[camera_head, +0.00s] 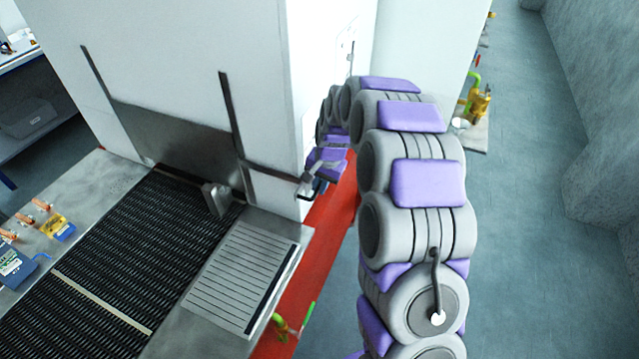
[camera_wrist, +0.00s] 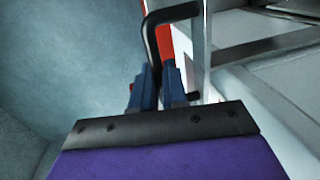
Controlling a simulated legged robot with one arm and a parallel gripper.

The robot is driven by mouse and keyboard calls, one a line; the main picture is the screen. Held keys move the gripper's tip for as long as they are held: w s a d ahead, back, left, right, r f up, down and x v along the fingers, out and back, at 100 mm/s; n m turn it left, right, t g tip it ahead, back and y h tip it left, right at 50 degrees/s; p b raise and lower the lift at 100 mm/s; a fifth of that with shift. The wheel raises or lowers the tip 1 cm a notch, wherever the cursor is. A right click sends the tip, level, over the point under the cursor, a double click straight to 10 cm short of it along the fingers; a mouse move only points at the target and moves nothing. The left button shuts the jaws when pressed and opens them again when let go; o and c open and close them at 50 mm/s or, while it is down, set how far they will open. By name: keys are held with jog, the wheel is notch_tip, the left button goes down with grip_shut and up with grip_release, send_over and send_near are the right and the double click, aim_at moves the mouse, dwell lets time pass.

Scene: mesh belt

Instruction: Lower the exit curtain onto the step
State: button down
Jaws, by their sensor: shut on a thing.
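The exit curtain (camera_head: 185,132) is a dark grey panel between two upright dark rails on the white housing, above the mesh belt. A small grey metal block, apparently the step (camera_head: 216,199), stands on the belt near the right rail. I cannot tell whether the curtain's lower edge touches it. A dark bar (camera_head: 268,172) runs from the right rail past the housing corner. My gripper (camera_head: 307,187) is at its outer end. In the wrist view, my blue fingers (camera_wrist: 160,82) are shut on a bent black handle (camera_wrist: 151,38); the exact contact is partly hidden.
The black mesh belt (camera_head: 105,240) has a pale crossbar. A slotted plate (camera_head: 240,278) lies right of it. Small tools and a blue box (camera_head: 15,267) sit on the left ledge. A red strip (camera_head: 325,235) runs under my arm.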

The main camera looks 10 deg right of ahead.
jog(key=shift+s+f, duration=0.4)
jog(key=shift+f, duration=0.05)
jog(key=c, duration=1.6)
grip_release()
jog(key=o, duration=0.4)
jog(key=shift+w+r, duration=0.1)
jog(key=shift+r, duration=0.1)
jog(key=shift+o, duration=0.2)
jog(key=shift+d, duration=0.1)
jog(key=shift+w+r, duration=0.1)
jog(key=shift+r, duration=0.05)
notch_tip(320, 180, up, 17)
jog(key=s+d, duration=0.1)
jog(key=d, duration=0.1)
jog(key=shift+s+d, duration=0.25)
jog(key=shift+s, duration=0.1)
